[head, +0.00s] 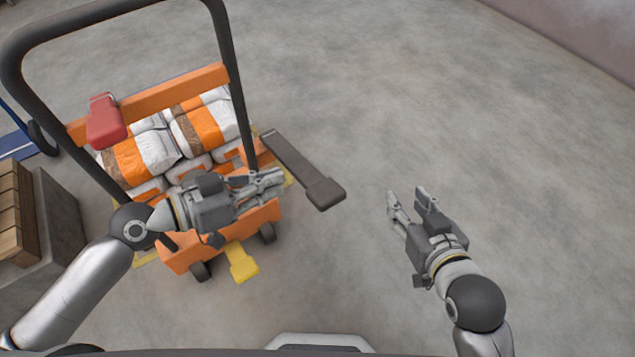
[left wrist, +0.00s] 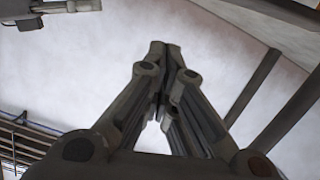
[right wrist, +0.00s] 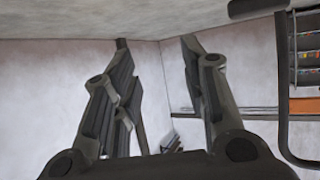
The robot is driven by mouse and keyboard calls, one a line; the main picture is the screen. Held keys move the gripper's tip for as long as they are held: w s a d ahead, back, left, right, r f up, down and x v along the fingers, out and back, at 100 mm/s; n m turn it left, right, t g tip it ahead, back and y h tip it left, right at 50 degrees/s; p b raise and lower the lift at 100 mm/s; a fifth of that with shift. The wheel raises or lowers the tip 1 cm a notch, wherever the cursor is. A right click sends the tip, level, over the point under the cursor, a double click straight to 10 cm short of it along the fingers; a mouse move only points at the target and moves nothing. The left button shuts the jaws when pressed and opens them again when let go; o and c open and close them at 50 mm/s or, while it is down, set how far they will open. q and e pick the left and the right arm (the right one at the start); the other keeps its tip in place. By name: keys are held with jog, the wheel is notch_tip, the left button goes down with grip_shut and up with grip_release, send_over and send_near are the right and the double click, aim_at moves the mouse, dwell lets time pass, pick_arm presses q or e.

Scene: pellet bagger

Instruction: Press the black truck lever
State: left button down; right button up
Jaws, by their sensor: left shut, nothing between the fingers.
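The black truck lever (head: 298,167) is a dark bar sticking out from the right side of the orange truck (head: 225,225). It ends in a wider dark pad (head: 326,193). My left gripper (head: 282,181) is shut and empty, in front of the truck. In the head view its fingertips appear just left of the lever's pad; I cannot tell whether they touch it. In the left wrist view the shut fingers (left wrist: 165,48) point up the picture. My right gripper (head: 406,194) is open and empty over bare floor, right of the lever. Its spread fingers show in the right wrist view (right wrist: 155,45).
A grey box with wooden contents (head: 60,225) stands at left. The floor at right is clear.

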pick_arm(q)
send_over(317, 195)
jog(key=shift+w+a+f, duration=0.15)
jog(key=shift+w+f, duration=0.05)
jog(key=shift+f, duration=0.35)
jog(key=shift+w+a+f, duration=0.15)
jog(key=shift+w+f, duration=0.05)
jog(key=shift+f, duration=0.3)
jog(key=f, duration=0.1)
jog(key=f+b, duration=0.1)
jog(key=f, duration=0.1)
jog(key=shift+s+d+f, duration=0.25)
jog(key=shift+d+f, duration=0.05)
jog(key=shift+f+b, duration=0.3)
pick_arm(e)
notch_tip(317, 195, up, 6)
jog(key=w+a+t+y, duration=0.1)
jog(key=w+t, duration=0.1)
jog(key=t, duration=0.2)
jog(key=shift+w+a+r, duration=0.2)
jog(key=shift+w+a, duration=0.05)
jog(key=shift+a, duration=0.05)
pick_arm(q)
jog(key=shift+s+f, duration=0.1)
pick_arm(e)
jog(key=shift+r, duration=0.1)
